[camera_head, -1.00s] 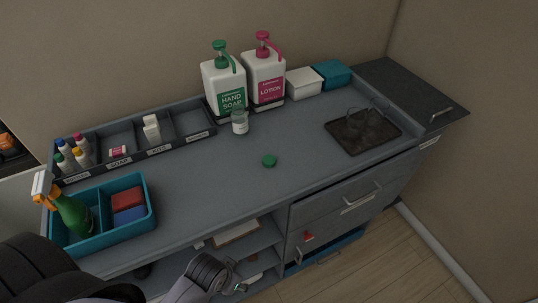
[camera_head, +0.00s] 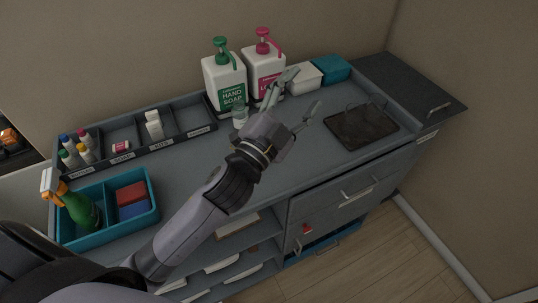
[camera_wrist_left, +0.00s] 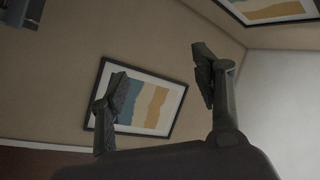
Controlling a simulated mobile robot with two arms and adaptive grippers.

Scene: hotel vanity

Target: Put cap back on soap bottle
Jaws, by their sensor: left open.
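A small clear bottle (camera_head: 239,117) with a pale label stands upright in front of the hand soap pump bottle; my left gripper partly covers it in the head view. The green cap seen earlier on the counter is now hidden behind my left arm and hand. My left gripper (camera_head: 299,94) is open and empty above the counter, right of the small bottle, with its fingers pointing up and to the right. In the left wrist view the spread fingers (camera_wrist_left: 162,88) hold nothing, and neither bottle nor cap shows. My right gripper is not in view.
A hand soap pump bottle (camera_head: 226,80) and a pink lotion pump bottle (camera_head: 262,61) stand behind. A white box (camera_head: 304,77), a teal box (camera_head: 331,69) and a dark tray (camera_head: 362,132) lie right. A teal caddy (camera_head: 152,214) with a spray bottle (camera_head: 80,208) is left.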

